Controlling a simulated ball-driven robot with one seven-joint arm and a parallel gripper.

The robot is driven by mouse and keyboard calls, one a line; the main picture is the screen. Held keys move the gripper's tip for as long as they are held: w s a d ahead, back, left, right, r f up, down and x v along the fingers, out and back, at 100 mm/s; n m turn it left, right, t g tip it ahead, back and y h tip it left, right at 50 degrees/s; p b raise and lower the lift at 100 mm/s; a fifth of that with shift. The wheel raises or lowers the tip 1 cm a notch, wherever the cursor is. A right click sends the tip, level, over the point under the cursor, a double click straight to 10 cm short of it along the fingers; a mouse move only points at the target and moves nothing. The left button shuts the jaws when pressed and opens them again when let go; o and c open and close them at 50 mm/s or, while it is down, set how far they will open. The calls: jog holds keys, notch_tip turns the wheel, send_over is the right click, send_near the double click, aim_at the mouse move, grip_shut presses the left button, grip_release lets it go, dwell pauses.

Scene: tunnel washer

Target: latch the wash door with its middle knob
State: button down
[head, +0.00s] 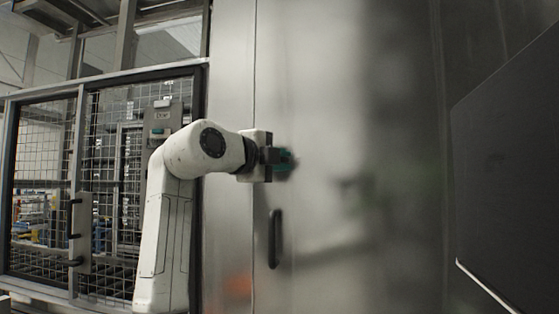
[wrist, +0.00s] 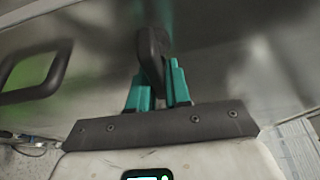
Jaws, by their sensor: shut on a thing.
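The wash door (head: 345,95) is a tall, smooth stainless steel panel, with a vertical seam on its left side. My gripper (head: 285,160) is up against the door face near that seam, above a black bar handle (head: 274,238). In the wrist view its two teal fingers stand on either side of a dark rounded knob (wrist: 152,52) and are shut on it. The knob looks tilted slightly from upright. In the head view the gripper hides it. I see no other knob, and cannot tell whether the door is latched.
A mesh guard fence (head: 100,180) with a grey control box (head: 160,118) stands left of the door. A dark flat panel (head: 510,170) fills the right side. The door face between my gripper and that panel is clear.

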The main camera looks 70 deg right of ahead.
jog(key=shift+f, duration=0.1)
jog(key=c, duration=1.2)
grip_release()
jog(key=shift+o, duration=0.2)
jog(key=b+v, duration=0.1)
jog(key=v, duration=0.9)
jog(key=shift+w+a+b, duration=0.15)
jog(key=shift+a+b, duration=0.15)
jog(key=shift+a, duration=0.05)
